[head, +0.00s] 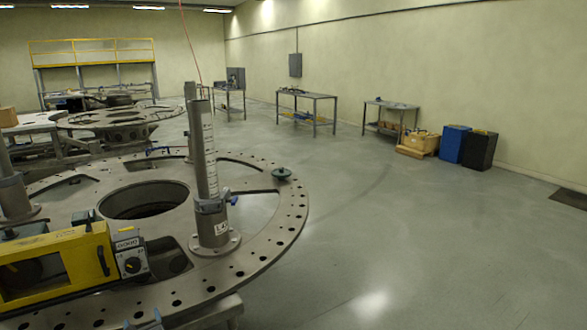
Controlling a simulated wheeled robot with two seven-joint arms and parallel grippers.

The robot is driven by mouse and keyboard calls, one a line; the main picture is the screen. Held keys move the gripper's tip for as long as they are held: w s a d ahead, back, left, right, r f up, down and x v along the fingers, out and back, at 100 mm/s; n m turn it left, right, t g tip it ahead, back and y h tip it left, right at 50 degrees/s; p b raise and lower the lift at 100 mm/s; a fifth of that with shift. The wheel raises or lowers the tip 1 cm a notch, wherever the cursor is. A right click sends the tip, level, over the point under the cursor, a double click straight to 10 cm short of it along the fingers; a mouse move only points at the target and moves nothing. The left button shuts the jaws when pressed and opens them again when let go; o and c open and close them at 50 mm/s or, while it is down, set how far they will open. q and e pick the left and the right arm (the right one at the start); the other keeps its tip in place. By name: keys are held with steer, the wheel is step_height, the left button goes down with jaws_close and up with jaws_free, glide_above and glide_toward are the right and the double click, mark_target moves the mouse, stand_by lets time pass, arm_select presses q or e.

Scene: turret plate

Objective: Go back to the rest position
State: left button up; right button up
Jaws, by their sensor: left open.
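My left gripper (144,321) shows only as fingertips at the bottom edge of the head view, left of the middle. The fingertips stand apart, and I see nothing held between them. They are in front of the near rim of the round metal turret plate (268,240); I cannot tell their height. The rest of the left arm is out of view. My right gripper is not in view.
A yellow machine with a dial (65,262) is at the near left of the plate. An upright post (203,150) stands on the plate, and a small green knob-like part (281,173) lies near its rim. Open floor (420,240) fills the right.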

arm_select(q)
steer(key=s+d+f+n+g+h+b, duration=0.15)
steer(key=s+d+f+n, duration=0.25)
steer(key=s+f, duration=0.55)
steer(key=s+d+f+n+g+h+b, duration=0.1)
steer(key=s+d+f+n+g, duration=0.25)
steer(key=f, duration=1.05)
steer(key=s+d+f+n+g+h+b, duration=0.1)
steer(key=s+d+f+n+g+h, duration=0.15)
steer(key=s+f+n, duration=0.65)
steer(key=s+d+f+n+g+h+b, duration=0.1)
steer(key=s+d+f+n, duration=0.2)
steer(key=s+d+f, duration=0.3)
steer(key=s+d+f+n+g+h, duration=0.2)
steer(key=s+d+f, duration=0.4)
steer(key=s+f, duration=0.4)
steer(key=s+d+f+n+g+h+b, duration=0.1)
steer(key=s+d+f+n+g, duration=0.1)
steer(key=s+d+f+n, duration=0.3)
steer(key=s+d+f, duration=0.1)
steer(key=s+f, duration=0.2)
steer(key=s, duration=0.4)
steer(key=shift+d+h+b, duration=0.3)
steer(key=shift+b, duration=0.05)
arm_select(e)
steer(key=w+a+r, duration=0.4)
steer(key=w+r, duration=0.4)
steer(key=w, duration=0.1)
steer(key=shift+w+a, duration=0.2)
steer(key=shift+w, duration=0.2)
